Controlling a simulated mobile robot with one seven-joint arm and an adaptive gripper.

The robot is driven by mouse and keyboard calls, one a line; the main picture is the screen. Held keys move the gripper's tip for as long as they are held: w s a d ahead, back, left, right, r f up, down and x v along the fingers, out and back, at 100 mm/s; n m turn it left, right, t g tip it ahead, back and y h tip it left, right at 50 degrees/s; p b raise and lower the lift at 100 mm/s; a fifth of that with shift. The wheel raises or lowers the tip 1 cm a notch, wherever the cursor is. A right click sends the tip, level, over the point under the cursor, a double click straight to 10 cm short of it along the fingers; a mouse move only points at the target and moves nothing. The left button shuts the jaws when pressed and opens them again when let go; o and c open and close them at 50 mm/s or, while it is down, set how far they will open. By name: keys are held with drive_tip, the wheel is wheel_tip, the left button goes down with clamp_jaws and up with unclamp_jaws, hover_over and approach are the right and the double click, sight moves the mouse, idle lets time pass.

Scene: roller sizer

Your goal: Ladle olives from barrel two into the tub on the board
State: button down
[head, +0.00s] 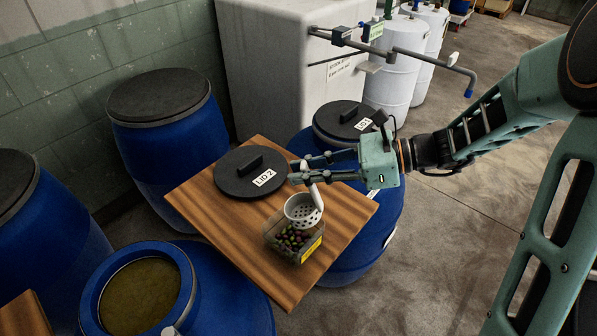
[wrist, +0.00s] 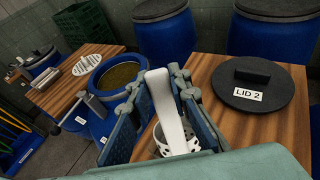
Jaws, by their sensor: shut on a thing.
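My gripper (head: 302,172) is shut on the white handle of a perforated ladle (head: 302,209). In the wrist view the ladle's handle (wrist: 164,105) stands between my fingers. The ladle's bowl is directly over a clear tub (head: 290,252) with a yellow label, at the front of a wooden board (head: 222,226). Dark and green olives (head: 292,238) lie in the tub. I cannot tell whether the bowl touches the tub or holds olives. An open blue barrel (head: 192,285) with murky brine (head: 140,296) stands at lower left; its number is not readable. Lid 2 (head: 250,172) lies on the board.
A blue barrel under Lid 3 (head: 349,121) stands behind the board. Closed blue barrels (head: 165,140) stand at the wall. A white tank (head: 290,70) and pipe (head: 405,52) are at the back. In the wrist view another board (wrist: 70,88) holds a slotted white item (wrist: 94,64).

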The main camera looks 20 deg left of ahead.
drive_tip(key=shift+w+d+y+b, duration=0.25)
drive_tip(key=shift+d+y+b, duration=0.6)
drive_tip(key=shift+b, duration=0.35)
drive_tip(key=shift+w+d+r+g+y+b, duration=0.15)
drive_tip(key=shift+d+r+g+y+b, duration=0.25)
drive_tip(key=shift+d+r+y+b, duration=0.45)
